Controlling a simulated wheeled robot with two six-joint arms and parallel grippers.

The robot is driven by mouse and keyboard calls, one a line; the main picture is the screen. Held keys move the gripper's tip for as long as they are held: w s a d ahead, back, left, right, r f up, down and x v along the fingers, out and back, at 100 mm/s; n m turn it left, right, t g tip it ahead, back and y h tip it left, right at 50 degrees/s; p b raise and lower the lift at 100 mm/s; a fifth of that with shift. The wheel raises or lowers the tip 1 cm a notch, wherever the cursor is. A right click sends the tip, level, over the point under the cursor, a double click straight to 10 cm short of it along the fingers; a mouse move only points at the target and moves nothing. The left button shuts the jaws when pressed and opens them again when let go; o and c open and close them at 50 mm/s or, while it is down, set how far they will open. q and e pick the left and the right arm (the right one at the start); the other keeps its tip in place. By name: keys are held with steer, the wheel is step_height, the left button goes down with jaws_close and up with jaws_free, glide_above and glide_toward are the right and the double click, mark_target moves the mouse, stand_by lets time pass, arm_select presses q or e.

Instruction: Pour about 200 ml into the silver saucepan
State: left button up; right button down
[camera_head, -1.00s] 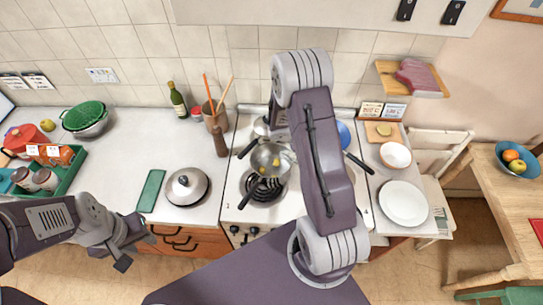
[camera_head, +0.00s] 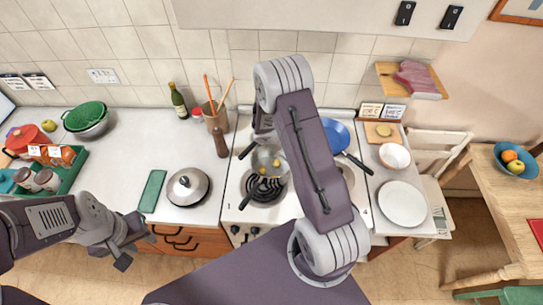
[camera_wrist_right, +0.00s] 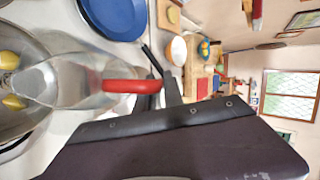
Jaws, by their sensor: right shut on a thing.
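The silver saucepan (camera_head: 264,160) is on the stove with yellow lumps inside. It fills the left edge of the right wrist view (camera_wrist_right: 22,85). My right gripper (camera_wrist_right: 156,88) is shut on the red handle of a clear jug (camera_wrist_right: 80,75). The jug's clear body overlaps the saucepan in the wrist view; its liquid level cannot be told. In the head view my right arm hides most of the jug and gripper. My left gripper (camera_head: 128,240) is open and empty, in front of the counter, well left of the stove.
A blue pan (camera_head: 336,134) is on the stove's right rear. A lidded pan (camera_head: 187,186), a green board (camera_head: 152,190) and a utensil pot (camera_head: 215,117) with a pepper mill (camera_head: 221,143) stand left of the stove. A white plate (camera_head: 403,203) and bowl (camera_head: 395,156) are right.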

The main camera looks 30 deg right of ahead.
steer(key=shift+w+a+r+g+h+p, duration=0.2)
steer(key=shift+w+a+r+h+p, duration=0.1)
steer(key=shift+r+h+p, duration=0.15)
steer(key=shift+w+a+r+g+h+p, duration=0.2)
steer(key=shift+a+r+h+p, duration=0.15)
steer(key=shift+r, duration=0.2)
stand_by(1.1)
steer(key=shift+w+a+r+n+h, duration=0.25)
steer(key=shift+a+r+n+h, duration=0.1)
steer(key=shift+r+n+h, duration=0.1)
stand_by(0.4)
steer(key=shift+w+a+r, duration=0.2)
steer(key=shift+w+a, duration=0.1)
steer(key=shift+a, duration=0.05)
